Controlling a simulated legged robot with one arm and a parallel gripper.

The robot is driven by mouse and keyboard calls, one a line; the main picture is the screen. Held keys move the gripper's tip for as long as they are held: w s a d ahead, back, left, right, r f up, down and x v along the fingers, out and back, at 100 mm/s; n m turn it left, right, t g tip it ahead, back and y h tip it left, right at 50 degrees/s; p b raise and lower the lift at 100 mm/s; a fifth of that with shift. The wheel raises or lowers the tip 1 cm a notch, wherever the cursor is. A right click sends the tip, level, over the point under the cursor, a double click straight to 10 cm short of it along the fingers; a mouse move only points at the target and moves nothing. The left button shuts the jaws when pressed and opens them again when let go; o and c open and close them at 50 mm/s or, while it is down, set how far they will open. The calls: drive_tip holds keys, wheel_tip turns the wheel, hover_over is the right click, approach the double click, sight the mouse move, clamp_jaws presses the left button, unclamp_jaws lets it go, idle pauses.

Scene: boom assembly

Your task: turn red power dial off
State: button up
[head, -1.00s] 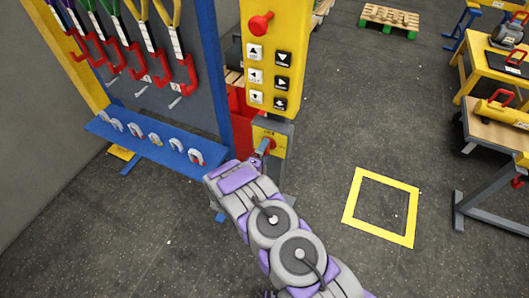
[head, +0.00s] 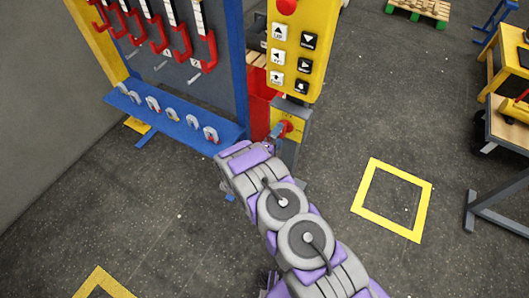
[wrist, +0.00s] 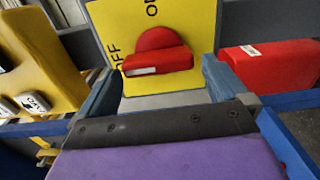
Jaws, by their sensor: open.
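The red power dial (wrist: 157,52) sits on a yellow plate (wrist: 196,22) marked OFF at its left and ON at its top. The dial's bar lies nearly level, and its white-marked end points left, at the OFF lettering. My gripper (wrist: 159,68) is open, with one blue-grey finger on either side of the dial and gaps between fingers and dial. In the head view the dial (head: 287,127) shows small and partly covered, with my gripper (head: 276,132) right at it.
A yellow panel with arrow buttons (head: 293,60) stands above the dial. To the left is a blue rack (head: 180,135) with shackles and hanging red hooks. A yellow floor square (head: 393,199) and open floor lie to the right.

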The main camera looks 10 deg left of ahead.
drive_tip(key=p+v, duration=0.1)
drive_tip(key=v, duration=1.5)
drive_tip(key=shift+p, duration=0.3)
drive_tip(key=shift+a, duration=0.2)
drive_tip(key=shift+w, duration=0.1)
